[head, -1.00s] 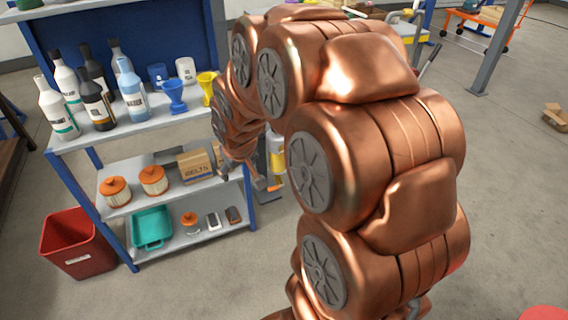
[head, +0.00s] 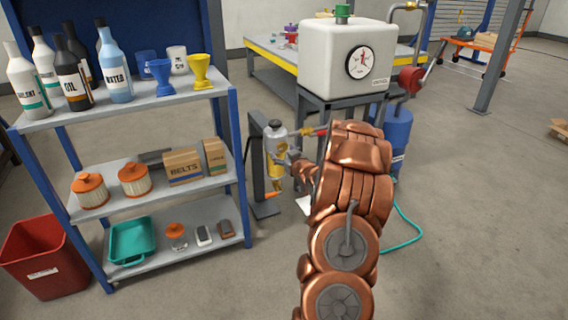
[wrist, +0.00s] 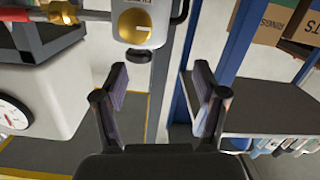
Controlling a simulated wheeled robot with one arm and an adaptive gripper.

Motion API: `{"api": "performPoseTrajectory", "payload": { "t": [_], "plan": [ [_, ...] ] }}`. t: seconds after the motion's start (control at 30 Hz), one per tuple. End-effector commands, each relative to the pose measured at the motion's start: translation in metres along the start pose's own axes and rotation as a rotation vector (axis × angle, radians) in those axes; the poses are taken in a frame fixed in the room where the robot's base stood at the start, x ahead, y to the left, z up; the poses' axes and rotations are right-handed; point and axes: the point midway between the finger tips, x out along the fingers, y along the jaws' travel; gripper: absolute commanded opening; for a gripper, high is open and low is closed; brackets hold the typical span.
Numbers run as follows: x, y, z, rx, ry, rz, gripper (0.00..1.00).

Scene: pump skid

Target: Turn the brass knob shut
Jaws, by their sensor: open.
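A brass-coloured part (wrist: 62,12) sits on the pipe beside the filter at the upper left of the wrist view, next to a red section. In the head view a brass piece (head: 304,132) shows small on that pipe; I cannot tell which way it is turned. The grey filter housing with a yellow front (head: 275,155) stands between shelf and tank, and is cut off at the top of the wrist view (wrist: 140,28). My gripper (wrist: 160,80) is open and empty, apart from the housing and the brass part. My arm hides the fingers in the head view.
A blue shelf (head: 150,104) with bottles and boxes stands left. A white tank with a gauge (head: 342,55) and a blue drum (head: 392,130) stand beyond my arm. A red bin (head: 42,255) and a green hose (head: 405,220) are on the floor.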

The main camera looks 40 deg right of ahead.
Motion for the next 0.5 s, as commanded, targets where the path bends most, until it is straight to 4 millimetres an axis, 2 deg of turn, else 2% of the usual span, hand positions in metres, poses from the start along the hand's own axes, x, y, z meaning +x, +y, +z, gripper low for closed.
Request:
{"api": "performPoseTrajectory", "payload": {
  "t": [0.03, 0.17, 0.37, 0.5],
  "plan": [
    [0.001, 0.009, 0.021, 0.004, 0.031, 0.01, 0.71],
    [0.0, 0.023, 0.036, 0.01, 0.095, 0.02, 0.71],
    [0.002, 0.029, 0.038, 0.01, 0.133, 0.023, 0.71],
    [0.014, 0.028, 0.037, 0.011, 0.13, 0.022, 0.71]
  ]
}}
